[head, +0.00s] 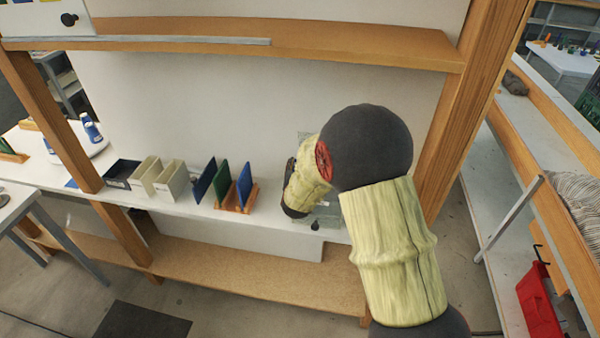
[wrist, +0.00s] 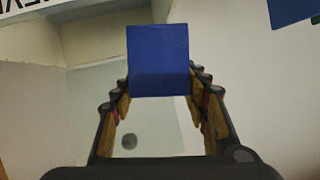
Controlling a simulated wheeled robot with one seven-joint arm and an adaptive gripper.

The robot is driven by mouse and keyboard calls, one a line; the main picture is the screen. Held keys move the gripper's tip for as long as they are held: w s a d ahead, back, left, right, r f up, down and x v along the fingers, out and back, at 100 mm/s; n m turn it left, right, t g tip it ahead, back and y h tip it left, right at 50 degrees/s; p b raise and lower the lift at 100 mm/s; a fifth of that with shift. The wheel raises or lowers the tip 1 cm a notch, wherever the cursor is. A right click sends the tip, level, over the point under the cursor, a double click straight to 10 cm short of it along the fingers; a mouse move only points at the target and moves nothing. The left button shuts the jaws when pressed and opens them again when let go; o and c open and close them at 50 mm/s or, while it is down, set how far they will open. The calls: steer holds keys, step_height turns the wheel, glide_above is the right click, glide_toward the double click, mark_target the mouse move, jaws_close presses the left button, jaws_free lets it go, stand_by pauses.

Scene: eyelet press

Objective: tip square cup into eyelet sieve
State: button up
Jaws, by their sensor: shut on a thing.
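The square cup (wrist: 158,62) shows in the wrist view as a blue, flat-faced square shape between the fingertips. My gripper (wrist: 160,82) is shut on it, with one finger at each side. Its contents and opening cannot be made out. In the head view my own arm hides the gripper and the cup. I cannot pick out the eyelet sieve for certain. A greyish thing (head: 325,218) stands on the white shelf just past my wrist, mostly hidden by the arm.
On the white shelf (head: 200,207), left of my arm, stand a wooden rack (head: 237,200) with blue and green plates, cream bins (head: 158,175) and a dark bin (head: 122,172). A wooden upper shelf (head: 280,42) and right post (head: 470,95) frame the space.

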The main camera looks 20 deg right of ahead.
steer(key=shift+s+d+f+m+t+y+b, duration=0.35)
steer(key=shift+m+b, duration=0.3)
steer(key=shift+b, duration=1.15)
steer(key=shift+s+d+f+m+t+y+b, duration=0.15)
steer(key=shift+d+f+m+y+b, duration=0.35)
steer(key=shift+b, duration=1.25)
steer(key=shift+s+d+r+m+t+b, duration=0.1)
steer(key=shift+d+r+m+t+b, duration=0.15)
steer(key=shift+m+b, duration=0.4)
steer(key=shift+s+d+r+m+t+y+b, duration=0.15)
steer(key=shift+s+d+m+t+y+b, duration=0.2)
steer(key=shift+d+m+t+b, duration=0.7)
steer(key=shift+s+a+r+m+t+y+b, duration=0.15)
steer(key=shift+m+y+b, duration=0.3)
steer(key=shift+m, duration=1.15)
steer(key=shift+s+d+r+m+t+y+b, duration=0.1)
steer(key=shift+s+d+m+t+y+b, duration=0.2)
steer(key=shift+d+m+t+b, duration=0.75)
steer(key=shift+a+g, duration=0.3)
steer(key=shift+a, duration=0.2)
steer(key=shift+s, duration=0.1)
